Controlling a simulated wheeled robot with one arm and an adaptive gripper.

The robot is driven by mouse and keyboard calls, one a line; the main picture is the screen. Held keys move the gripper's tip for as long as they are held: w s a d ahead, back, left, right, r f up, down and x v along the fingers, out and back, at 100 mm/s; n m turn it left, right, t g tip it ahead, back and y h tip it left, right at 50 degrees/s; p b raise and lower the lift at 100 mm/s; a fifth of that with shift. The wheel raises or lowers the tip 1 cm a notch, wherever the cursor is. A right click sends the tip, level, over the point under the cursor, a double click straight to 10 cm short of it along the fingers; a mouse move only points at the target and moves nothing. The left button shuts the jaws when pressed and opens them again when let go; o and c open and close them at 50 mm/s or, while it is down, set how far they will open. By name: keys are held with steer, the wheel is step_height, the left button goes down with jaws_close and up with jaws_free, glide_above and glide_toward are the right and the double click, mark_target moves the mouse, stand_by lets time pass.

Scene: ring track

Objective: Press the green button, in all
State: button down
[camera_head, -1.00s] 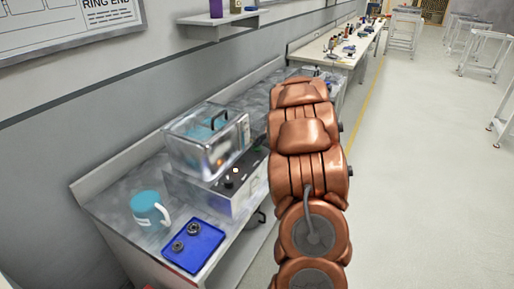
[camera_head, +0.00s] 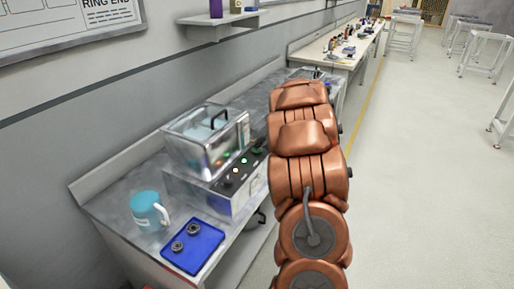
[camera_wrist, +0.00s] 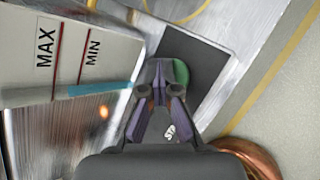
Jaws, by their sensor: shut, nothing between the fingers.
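The green button (camera_wrist: 181,73) shows in the wrist view as a green rounded shape on a dark panel (camera_wrist: 195,62). It is partly hidden behind my gripper (camera_wrist: 161,66). My gripper is shut and empty, its fingertips just left of the button's visible part; whether they touch it I cannot tell.
In the wrist view a tank wall (camera_wrist: 60,60) marked MAX and MIN is close on the left.

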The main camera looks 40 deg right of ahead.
steer(key=shift+r, duration=0.15)
steer(key=shift+r+p, duration=1)
steer(key=shift+r, duration=0.05)
steer(key=shift+r+p, duration=2.1)
steer(key=shift+r, duration=0.45)
